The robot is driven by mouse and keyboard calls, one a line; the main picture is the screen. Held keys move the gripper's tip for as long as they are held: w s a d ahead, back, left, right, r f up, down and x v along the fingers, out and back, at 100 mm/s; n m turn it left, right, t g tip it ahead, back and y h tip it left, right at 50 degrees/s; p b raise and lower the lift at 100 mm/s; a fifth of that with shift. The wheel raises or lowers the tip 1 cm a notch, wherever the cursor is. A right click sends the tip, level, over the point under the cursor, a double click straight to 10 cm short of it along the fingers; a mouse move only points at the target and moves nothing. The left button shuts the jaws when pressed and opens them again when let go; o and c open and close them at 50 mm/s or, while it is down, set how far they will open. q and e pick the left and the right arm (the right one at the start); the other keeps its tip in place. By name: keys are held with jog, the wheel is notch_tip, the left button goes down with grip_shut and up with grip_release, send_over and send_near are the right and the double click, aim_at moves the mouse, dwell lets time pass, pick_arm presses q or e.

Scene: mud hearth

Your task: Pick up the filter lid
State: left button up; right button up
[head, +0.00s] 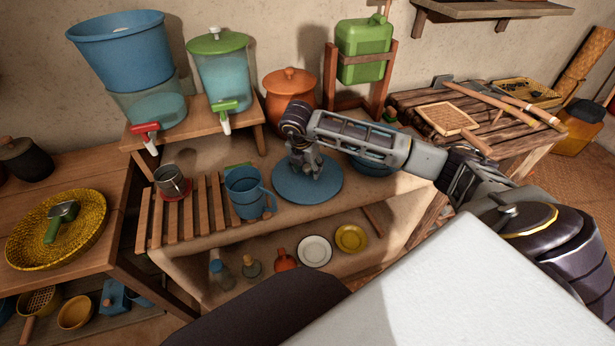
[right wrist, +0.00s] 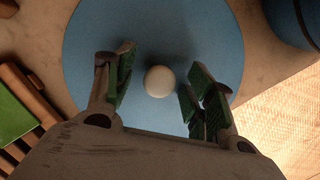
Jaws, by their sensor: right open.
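The filter lid (head: 318,192) is a flat blue disc lying on the counter to the right of a blue mug. In the right wrist view the lid (right wrist: 95,50) shows a round white knob (right wrist: 159,81) at its middle. My right gripper (head: 306,170) is over the lid, pointing down. In the right wrist view its open fingers (right wrist: 159,92) stand on either side of the knob, with a gap on both sides. Whether the fingertips touch the lid cannot be told. The knob is hidden behind the gripper in the head view. My left gripper is not in view.
A blue bucket (head: 122,52), open at the top, stands on a raised shelf beside a green-lidded dispenser (head: 222,75). A blue mug (head: 245,193) is left of the lid. An orange pot (head: 289,92) and a blue bowl (head: 372,165) are close behind and right.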

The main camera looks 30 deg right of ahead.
aim_at(307, 166)
jog(key=shift+f, duration=0.2)
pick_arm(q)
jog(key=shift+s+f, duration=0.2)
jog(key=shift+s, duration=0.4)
pick_arm(e)
jog(key=c, duration=1.1)
jog(key=shift+c, duration=0.2)
jog(key=shift+r, duration=0.65)
notch_tip(307, 166, up, 8)
jog(key=shift+f+p, duration=0.1)
jog(key=shift+p, duration=0.35)
jog(key=shift+r, duration=0.5)
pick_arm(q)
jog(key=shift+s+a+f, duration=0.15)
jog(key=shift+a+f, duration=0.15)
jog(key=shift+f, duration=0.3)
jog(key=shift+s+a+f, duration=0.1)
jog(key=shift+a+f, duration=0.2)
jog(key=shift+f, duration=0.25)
